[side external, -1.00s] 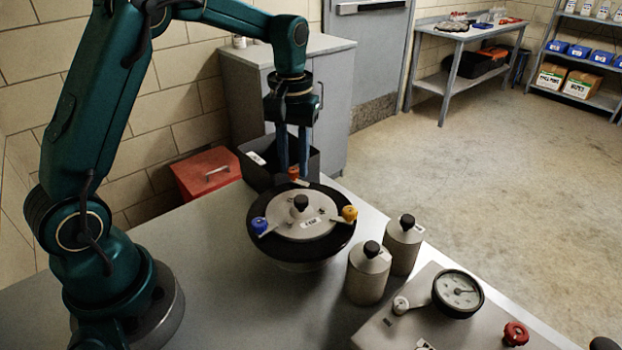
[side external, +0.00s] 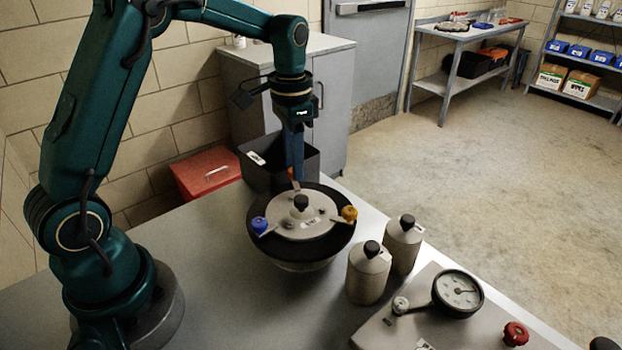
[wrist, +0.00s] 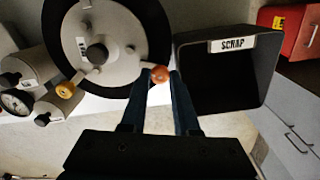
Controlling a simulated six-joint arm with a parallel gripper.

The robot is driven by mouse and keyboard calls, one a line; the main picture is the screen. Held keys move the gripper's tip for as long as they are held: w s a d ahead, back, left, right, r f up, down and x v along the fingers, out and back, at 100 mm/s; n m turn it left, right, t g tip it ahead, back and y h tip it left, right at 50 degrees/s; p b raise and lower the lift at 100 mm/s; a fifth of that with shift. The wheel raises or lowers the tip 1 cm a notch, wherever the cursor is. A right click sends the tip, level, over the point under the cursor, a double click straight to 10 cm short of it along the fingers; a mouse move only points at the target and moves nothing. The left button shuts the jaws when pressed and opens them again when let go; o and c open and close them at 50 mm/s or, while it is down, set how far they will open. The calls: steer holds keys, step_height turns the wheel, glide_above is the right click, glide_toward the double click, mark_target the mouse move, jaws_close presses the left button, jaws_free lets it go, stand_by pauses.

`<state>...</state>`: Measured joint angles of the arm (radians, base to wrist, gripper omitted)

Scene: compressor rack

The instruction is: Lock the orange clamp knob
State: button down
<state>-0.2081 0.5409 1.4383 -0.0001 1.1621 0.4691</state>
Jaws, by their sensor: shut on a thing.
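The orange clamp knob (wrist: 159,74) sits at the rim of the round black-edged vessel (wrist: 152,22), at the end of a short arm on its grey lid (wrist: 112,45). My gripper (wrist: 160,78) is shut on this knob, one finger on each side of it in the wrist view. In the side view my gripper (side external: 296,178) points straight down at the far rim, and its fingers mostly hide the orange knob (side external: 291,173). A blue knob (side external: 259,225) and a yellow knob (side external: 349,213) are on the same rim. A black knob (side external: 301,203) stands at the lid's centre.
A black bin (side external: 308,165) labelled SCRAP stands right behind the vessel, close to my gripper. A red box (side external: 205,172) is at the back left. Two grey canisters (side external: 368,275) and a gauge panel (side external: 415,318) are at the right. The front-left table is clear.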

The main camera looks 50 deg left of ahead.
steer(key=shift+m, duration=0.5)
steer(key=c, duration=0.6)
jaws_free()
steer(key=shift+c, duration=0.2)
steer(key=shift+r, duration=0.1)
steer(key=shift+r, duration=2.45)
